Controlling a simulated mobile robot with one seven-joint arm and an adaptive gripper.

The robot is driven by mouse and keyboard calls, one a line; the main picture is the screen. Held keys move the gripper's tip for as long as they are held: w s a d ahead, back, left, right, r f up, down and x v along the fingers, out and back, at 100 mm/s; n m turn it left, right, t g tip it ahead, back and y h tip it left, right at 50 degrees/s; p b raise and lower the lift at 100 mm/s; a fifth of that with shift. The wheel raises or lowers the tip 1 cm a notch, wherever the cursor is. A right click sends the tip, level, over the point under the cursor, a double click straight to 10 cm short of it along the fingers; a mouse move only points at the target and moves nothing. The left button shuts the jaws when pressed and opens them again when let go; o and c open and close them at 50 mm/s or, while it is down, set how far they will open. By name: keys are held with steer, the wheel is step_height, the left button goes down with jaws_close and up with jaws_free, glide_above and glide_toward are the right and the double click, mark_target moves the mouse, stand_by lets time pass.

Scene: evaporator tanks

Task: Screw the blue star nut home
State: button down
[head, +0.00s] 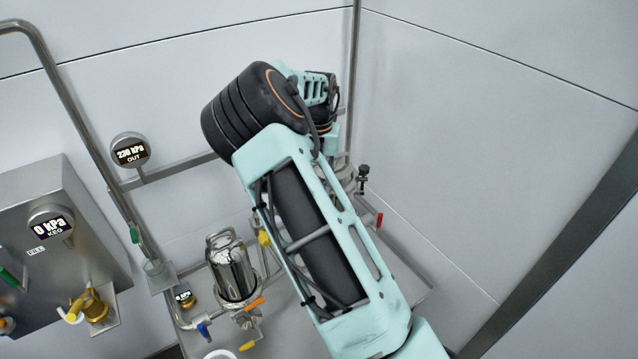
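I cannot make out a blue star nut in the head view. A small blue handle (203,328) shows on the pipework at the lower left, but it is too small to tell its shape. My teal and black arm fills the middle of the view and hides what lies behind it. My gripper does not show; the far part of the arm goes out of sight behind its own elbow.
A shiny metal canister (231,268) stands left of my arm among coloured valve handles. A grey box (55,225) with a 0 kPa gauge (52,226) is at the left. A 230 kPa gauge (131,151) hangs above. A black knob (363,170) sits right of my arm.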

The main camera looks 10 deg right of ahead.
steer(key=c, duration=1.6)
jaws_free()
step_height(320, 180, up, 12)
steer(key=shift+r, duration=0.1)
